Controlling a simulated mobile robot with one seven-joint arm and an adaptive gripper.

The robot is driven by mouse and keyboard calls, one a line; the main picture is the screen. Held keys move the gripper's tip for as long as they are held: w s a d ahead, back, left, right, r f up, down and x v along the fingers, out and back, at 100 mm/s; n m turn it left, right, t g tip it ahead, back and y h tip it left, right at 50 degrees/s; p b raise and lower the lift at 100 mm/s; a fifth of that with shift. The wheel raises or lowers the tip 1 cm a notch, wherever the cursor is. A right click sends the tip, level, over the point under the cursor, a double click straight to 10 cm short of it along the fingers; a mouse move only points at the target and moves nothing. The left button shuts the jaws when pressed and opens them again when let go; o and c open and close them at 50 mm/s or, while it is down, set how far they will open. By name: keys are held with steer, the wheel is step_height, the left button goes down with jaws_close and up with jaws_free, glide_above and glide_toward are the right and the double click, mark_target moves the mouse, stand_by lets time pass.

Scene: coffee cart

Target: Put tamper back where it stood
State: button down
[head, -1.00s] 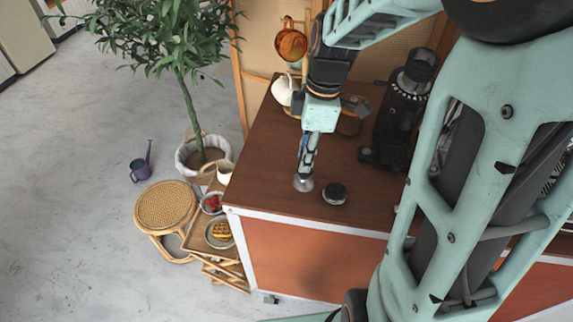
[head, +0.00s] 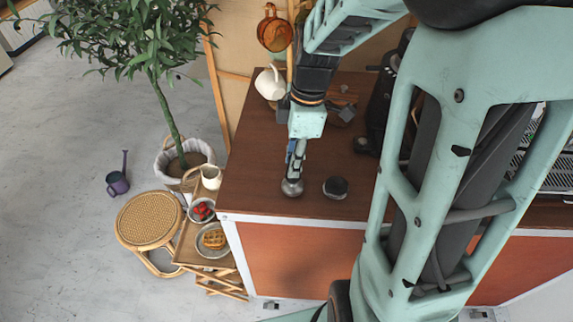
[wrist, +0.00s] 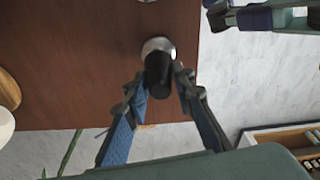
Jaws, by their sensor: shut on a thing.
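The tamper has a shiny metal base (head: 291,187) and a black handle (wrist: 157,72). My gripper (head: 295,165) is shut on the handle from above, with one finger on each side in the wrist view (wrist: 162,82). The tamper looks upright, its base down at or just above the brown counter top (head: 250,170), near the front left corner. I cannot tell whether the base touches the counter. A round black and silver puck-like piece (head: 335,187) sits on the counter to the right of the tamper, apart from it.
A white jug (head: 270,83) stands at the counter's back left. A dark grinder (head: 380,110) is behind my arm at right. Left of the counter are a small wooden cart with a waffle plate (head: 214,240), a rattan stool (head: 149,219) and a potted tree (head: 183,158).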

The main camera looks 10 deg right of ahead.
steer(key=shift+f, duration=0.4)
steer(key=shift+f, duration=0.1)
steer(key=c, duration=1.6)
jaws_free()
steer(key=r, duration=0.4)
steer(key=d+r, duration=0.1)
steer(key=r, duration=0.7)
steer(key=shift+s+d+r, duration=0.1)
steer(key=shift+s+d, duration=0.05)
steer(key=shift+d, duration=0.1)
